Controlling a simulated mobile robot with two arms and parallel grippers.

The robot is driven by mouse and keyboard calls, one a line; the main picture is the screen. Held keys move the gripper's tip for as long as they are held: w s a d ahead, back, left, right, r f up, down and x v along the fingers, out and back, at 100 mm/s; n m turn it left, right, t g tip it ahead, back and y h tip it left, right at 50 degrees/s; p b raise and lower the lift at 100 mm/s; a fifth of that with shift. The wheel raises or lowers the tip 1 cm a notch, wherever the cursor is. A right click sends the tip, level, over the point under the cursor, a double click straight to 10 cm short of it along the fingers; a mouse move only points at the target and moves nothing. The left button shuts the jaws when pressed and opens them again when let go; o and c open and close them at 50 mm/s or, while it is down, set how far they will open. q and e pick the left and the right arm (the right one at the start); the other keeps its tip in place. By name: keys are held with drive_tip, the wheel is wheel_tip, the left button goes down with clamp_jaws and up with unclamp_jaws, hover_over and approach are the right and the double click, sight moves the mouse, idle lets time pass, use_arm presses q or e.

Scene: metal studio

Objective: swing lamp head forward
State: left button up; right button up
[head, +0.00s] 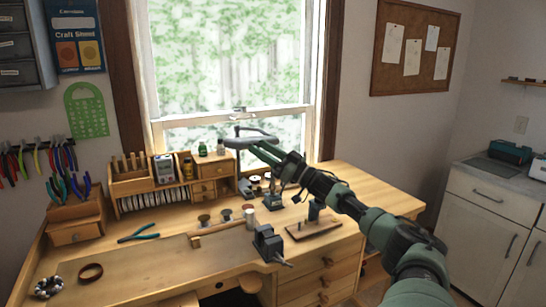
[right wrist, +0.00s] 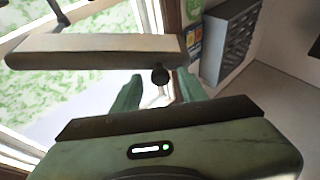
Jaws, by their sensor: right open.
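The lamp head (head: 246,141) is a grey, bar-like piece in front of the window, above the workbench. In the right wrist view the lamp head (right wrist: 95,52) is a long pale bar across the upper left, with a dark round knob (right wrist: 160,75) near its right end. My right gripper (head: 259,149) reaches in from the right, with its fingertips close to the lamp head. In the right wrist view its green fingers (right wrist: 158,92) are apart, with the knob appearing between or just beyond them. I cannot tell whether they touch. My left gripper is out of view.
The wooden workbench (head: 210,262) below holds a small vise (head: 268,243), green pliers (head: 139,233), spools and a wooden organizer (head: 133,183) with bottles. The window (head: 225,60) is close behind the lamp. A cork board (head: 413,48) hangs at right.

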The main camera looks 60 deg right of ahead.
drive_tip(key=v, duration=0.7)
drive_tip(key=shift+s+p, duration=0.2)
drive_tip(key=shift+p, duration=0.15)
